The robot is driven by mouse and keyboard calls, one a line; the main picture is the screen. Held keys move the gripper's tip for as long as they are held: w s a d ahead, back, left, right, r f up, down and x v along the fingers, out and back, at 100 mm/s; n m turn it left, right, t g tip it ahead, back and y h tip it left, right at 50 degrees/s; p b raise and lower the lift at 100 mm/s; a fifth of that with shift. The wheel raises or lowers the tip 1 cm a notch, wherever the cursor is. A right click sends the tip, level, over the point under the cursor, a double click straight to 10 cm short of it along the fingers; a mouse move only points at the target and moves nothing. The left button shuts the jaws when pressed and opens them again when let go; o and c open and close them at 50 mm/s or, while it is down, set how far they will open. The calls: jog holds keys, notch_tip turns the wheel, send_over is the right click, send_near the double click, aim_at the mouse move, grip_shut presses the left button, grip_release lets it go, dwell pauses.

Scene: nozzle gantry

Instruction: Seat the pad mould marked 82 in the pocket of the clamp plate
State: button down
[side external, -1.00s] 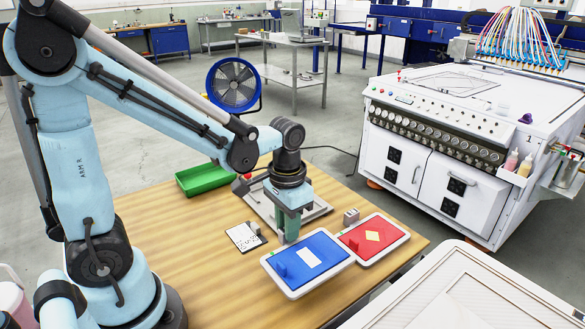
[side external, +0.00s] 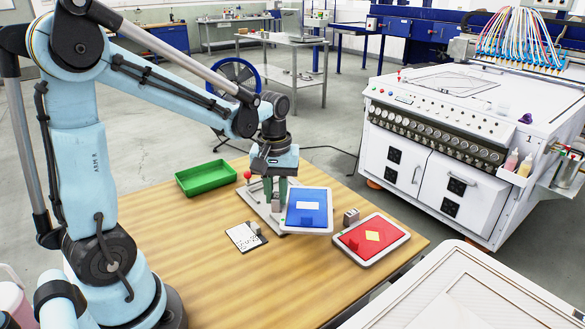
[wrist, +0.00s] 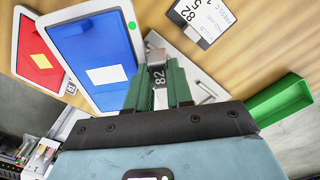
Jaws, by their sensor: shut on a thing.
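The blue pad mould (side external: 296,218) has a white rim and a white rectangle on its face. It also shows in the wrist view (wrist: 80,42), at the left of my fingers. My gripper (side external: 278,205) is shut on the grey grip block (wrist: 156,58) at the mould's edge; the marking 82 shows between the fingers in the wrist view. The mould appears held up, overlapping the right part of the grey clamp plate (side external: 256,203). The mould and my fingers hide the pocket, and the exact gap beneath cannot be told.
A red mould (side external: 355,240) with a yellow diamond lies at the right, its grey block (side external: 351,216) behind it. A card (side external: 242,238) lies in front of the plate. A green tray (side external: 205,178) and red knob (side external: 247,175) are at the left.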

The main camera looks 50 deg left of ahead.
jog(key=a+r+n, duration=0.1)
jog(key=a+n, duration=0.6)
jog(key=n, duration=0.1)
jog(key=shift+w+a+f, duration=0.1)
jog(key=shift+f, duration=1.1)
jog(key=shift+w+a+f, duration=0.1)
jog(key=shift+f, duration=1.1)
jog(key=shift+f, duration=0.9)
jog(key=c, duration=0.9)
grip_release()
notch_tip(320, 180, up, 7)
